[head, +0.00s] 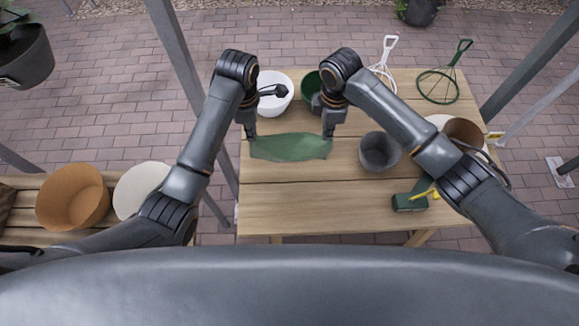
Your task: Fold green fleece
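The green fleece (289,148) lies across the wooden table in the middle of the head view, as a long, narrow, dark green strip. My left gripper (251,136) points down at its left end. My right gripper (327,137) points down at its right end. Both seem to be touching or very near the cloth's upper corners. The fingertips are too small to tell whether they are closed on it. I cannot tell whether the cloth's ends are lifted.
On the table (290,195) stand a white bucket (274,98), a green bucket (311,88) partly behind my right arm, a grey pot (379,152) right of the fleece, and a dark green box (409,202). The front left of the table is clear. Brown and white pots (73,197) stand on a left bench.

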